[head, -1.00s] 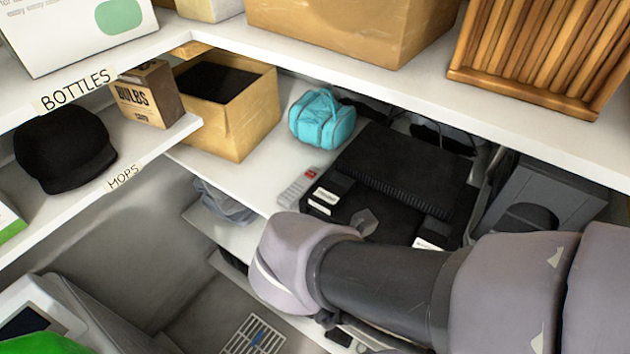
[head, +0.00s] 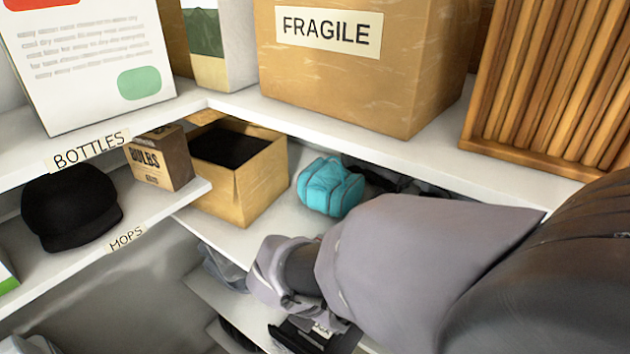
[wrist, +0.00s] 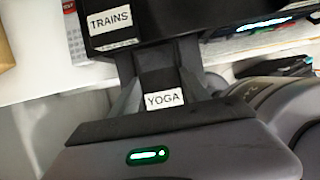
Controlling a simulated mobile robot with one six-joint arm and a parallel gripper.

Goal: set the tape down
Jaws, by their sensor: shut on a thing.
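A black tape with a white YOGA label (wrist: 163,98) sits between the fingers of my gripper (wrist: 163,75) in the wrist view. My gripper is shut on it. A black case with a white TRAINS label (wrist: 111,19) is just beyond the fingertips, by the pale shelf; I cannot tell whether the two touch. In the head view my arm covers most of this area. A black item with a white label (head: 318,341) shows below my wrist at the bottom edge, but its lettering is too small to read.
A teal bag (head: 330,187) and an open cardboard box (head: 262,183) stand on the middle shelf. Above is a shelf with a FRAGILE box (head: 350,75) and a slatted wooden crate (head: 550,85).

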